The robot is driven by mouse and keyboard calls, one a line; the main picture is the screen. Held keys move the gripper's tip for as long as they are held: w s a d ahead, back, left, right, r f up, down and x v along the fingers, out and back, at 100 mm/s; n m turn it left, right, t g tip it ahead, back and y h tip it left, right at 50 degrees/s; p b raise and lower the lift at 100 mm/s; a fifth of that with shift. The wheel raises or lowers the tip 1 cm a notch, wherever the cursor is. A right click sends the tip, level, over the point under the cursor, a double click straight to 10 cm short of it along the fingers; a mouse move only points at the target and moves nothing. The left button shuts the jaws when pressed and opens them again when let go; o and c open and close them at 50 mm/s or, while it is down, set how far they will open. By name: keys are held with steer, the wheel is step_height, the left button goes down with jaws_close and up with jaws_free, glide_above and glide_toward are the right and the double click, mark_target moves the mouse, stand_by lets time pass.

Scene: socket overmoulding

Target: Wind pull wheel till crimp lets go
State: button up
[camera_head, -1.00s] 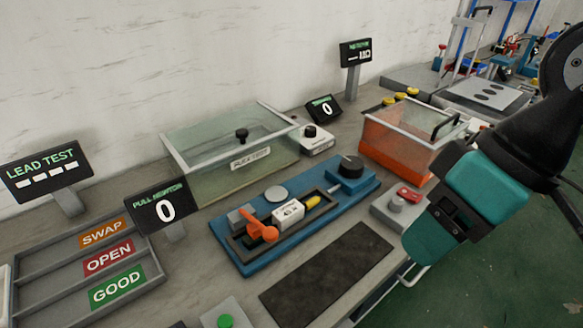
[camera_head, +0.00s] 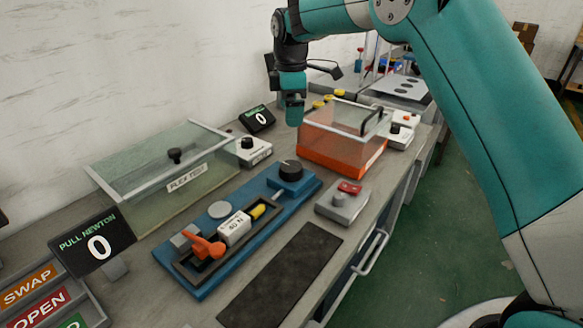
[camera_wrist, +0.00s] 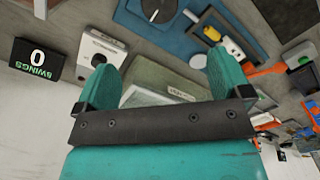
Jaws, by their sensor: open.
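The pull wheel, a black round knob (camera_head: 291,169), sits at the far right end of the blue pull fixture (camera_head: 205,284). It also shows at the top of the wrist view (camera_wrist: 160,9). A yellow crimp piece (camera_head: 257,211) lies in the fixture's slot beside a white block marked in N (camera_head: 234,229). An orange lever (camera_head: 204,247) is at the near left end. The pull display (camera_head: 98,246) reads 0. My gripper (camera_head: 293,112) is open and empty, pointing down above and beyond the wheel; its two teal fingers (camera_wrist: 163,78) are apart in the wrist view.
A clear-lidded flex box (camera_head: 140,190) stands left of the fixture, with a white knob box (camera_head: 250,150) near it. The swings display (camera_head: 257,119) reads 0. An orange clear-topped box (camera_head: 342,150) stands close right of my gripper. A grey switch box (camera_head: 343,204) and dark mat (camera_head: 283,275) lie in front.

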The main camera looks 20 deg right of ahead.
mark_target(291, 166)
step_height(291, 166, down, 17)
steer(key=shift+p, duration=0.55)
steer(key=c, duration=0.9)
